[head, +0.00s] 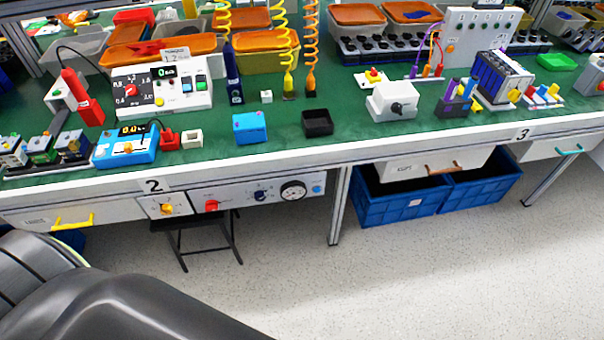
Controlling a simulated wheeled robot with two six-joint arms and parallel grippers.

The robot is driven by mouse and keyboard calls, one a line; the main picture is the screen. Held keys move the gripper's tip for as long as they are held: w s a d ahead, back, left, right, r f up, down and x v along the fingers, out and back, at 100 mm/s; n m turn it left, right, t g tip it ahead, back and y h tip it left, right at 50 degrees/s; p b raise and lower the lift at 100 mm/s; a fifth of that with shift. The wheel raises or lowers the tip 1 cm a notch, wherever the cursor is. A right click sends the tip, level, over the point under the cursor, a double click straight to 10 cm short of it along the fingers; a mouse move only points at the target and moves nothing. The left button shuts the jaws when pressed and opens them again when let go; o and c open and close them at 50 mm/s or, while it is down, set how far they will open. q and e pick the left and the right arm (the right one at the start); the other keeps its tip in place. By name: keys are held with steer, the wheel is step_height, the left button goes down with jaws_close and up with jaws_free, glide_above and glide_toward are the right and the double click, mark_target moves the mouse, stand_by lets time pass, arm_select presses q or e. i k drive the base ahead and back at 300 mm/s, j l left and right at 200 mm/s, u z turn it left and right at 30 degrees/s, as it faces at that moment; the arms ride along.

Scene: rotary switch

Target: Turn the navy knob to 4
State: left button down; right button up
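A dark blue knob (261,195), which looks navy, is on the white control panel (232,193) under the front edge of the workbench, near the label 2. It sits between a red knob (211,205) and a round black-and-white dial (293,190). The knob's markings and pointer are too small to read. Neither gripper is in the head view. Large dark grey parts of my own body fill the lower left corner.
The green workbench (290,148) carries boxes, meters and bins. The panel also has a yellow knob (166,209) and a light blue round part (317,189). A black stool (205,228) stands beneath it. Blue crates (395,207) are to the right. The front floor is clear.

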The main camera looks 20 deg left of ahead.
mark_target(259, 195)
steer(key=u, duration=1.05)
